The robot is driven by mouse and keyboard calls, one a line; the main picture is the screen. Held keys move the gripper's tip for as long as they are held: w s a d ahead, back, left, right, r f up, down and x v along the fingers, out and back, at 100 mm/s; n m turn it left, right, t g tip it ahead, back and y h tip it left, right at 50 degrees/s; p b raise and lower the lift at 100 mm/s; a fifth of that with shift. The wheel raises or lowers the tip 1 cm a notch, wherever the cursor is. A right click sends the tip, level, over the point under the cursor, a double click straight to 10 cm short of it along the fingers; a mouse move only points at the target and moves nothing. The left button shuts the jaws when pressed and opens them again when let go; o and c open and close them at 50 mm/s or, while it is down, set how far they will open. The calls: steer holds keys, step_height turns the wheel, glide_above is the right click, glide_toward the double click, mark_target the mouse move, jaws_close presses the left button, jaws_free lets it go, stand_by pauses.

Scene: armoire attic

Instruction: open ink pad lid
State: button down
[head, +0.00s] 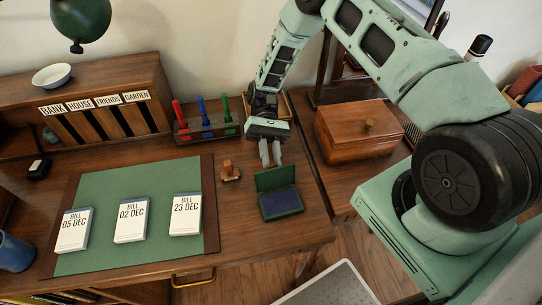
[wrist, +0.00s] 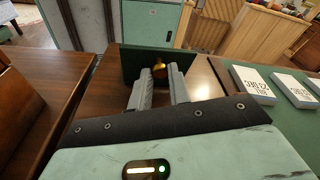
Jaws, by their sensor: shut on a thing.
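The ink pad is a dark green case with a dark blue pad (head: 281,201) on the desk, right of the green mat. Its green lid (head: 277,179) stands raised at the back, and the pad shows uncovered. My gripper (head: 271,164) is at the lid's top edge, fingers pointing down. In the wrist view, the lid (wrist: 135,63) stands beyond the fingers. My gripper (wrist: 161,72) is shut on a small brass-coloured tab (wrist: 160,67) at the lid. The fingers partly hide the tab and the lid.
A wooden stamp (head: 230,173) stands left of the pad. Bill stacks (head: 186,215) lie on the green mat (head: 120,187). A wooden box (head: 358,138) is at the right. The desk's front edge is close to the pad.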

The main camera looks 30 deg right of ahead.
steer(key=c, duration=1.3)
jaws_free()
steer(key=b+v, duration=0.3)
steer(key=v, duration=0.8)
steer(key=shift+w+f, duration=0.1)
steer(key=shift+f, duration=0.05)
steer(key=shift+w+d, duration=0.15)
steer(key=shift+w, duration=0.2)
steer(key=shift+r, duration=0.3)
